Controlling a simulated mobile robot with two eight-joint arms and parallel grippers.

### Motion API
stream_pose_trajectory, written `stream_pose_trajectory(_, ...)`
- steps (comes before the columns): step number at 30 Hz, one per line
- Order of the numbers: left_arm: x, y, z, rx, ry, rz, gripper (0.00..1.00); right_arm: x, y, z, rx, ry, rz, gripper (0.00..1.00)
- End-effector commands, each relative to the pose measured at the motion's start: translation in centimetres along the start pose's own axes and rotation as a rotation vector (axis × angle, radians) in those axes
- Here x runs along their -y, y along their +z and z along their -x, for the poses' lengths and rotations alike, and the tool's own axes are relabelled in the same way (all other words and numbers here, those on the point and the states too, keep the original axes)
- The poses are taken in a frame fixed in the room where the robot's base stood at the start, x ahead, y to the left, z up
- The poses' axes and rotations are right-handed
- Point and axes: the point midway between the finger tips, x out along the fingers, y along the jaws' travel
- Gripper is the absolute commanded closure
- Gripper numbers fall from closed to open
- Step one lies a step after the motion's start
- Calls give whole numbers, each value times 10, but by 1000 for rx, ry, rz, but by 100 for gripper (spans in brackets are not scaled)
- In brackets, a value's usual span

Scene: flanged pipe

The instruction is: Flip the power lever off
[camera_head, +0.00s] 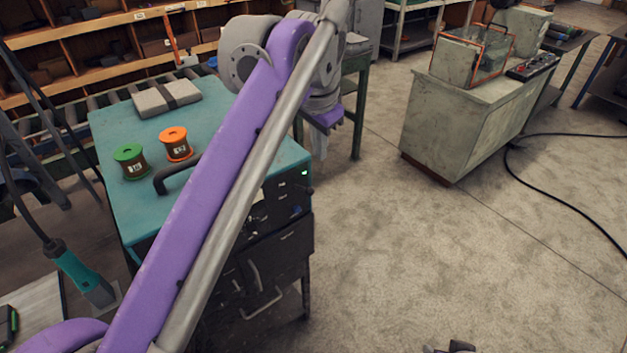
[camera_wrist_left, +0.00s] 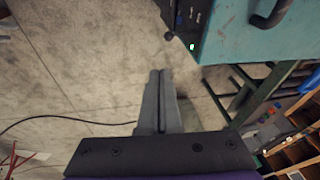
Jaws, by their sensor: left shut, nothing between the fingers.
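The dark front panel (camera_head: 282,195) of the teal-topped cabinet carries a lit green light (camera_head: 304,172). A small dark knob-ended lever (camera_head: 309,190) sticks out just below that light. In the left wrist view the lever (camera_wrist_left: 169,36) shows near the green light (camera_wrist_left: 192,46), above and a little beyond the fingertips. My left gripper (camera_head: 319,155) is shut and empty, fingers pointing down, to the right of the cabinet and apart from the lever. It also shows in the left wrist view (camera_wrist_left: 159,73). A dark and purple part of my right gripper (camera_head: 450,347) shows at the bottom edge; its fingers cannot be made out.
The teal cabinet top (camera_head: 225,125) holds a green spool (camera_head: 131,161), an orange spool (camera_head: 176,144), a grey block (camera_head: 166,97) and a black handle. My purple left arm crosses in front of it. The floor to the right is open, with a black cable (camera_head: 545,185) lying farther off.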

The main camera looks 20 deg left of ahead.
Motion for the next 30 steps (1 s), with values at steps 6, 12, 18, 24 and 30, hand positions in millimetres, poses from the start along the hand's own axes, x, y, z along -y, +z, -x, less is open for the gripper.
stream_pose_trajectory(6,0,0,-28,0,0,1,100,0,4,-4,4,0,0,50)
stream_pose_trajectory(12,0,0,-71,0,0,1,100,0,9,-7,9,0,0,50)
stream_pose_trajectory(18,4,4,-108,0,-1,3,100,0,12,-9,11,0,0,50)
stream_pose_trajectory(24,12,12,-128,0,-1,2,100,0,12,-9,11,0,0,50)
stream_pose_trajectory(30,14,14,-134,-1,0,1,100,0,12,-10,11,0,0,50)
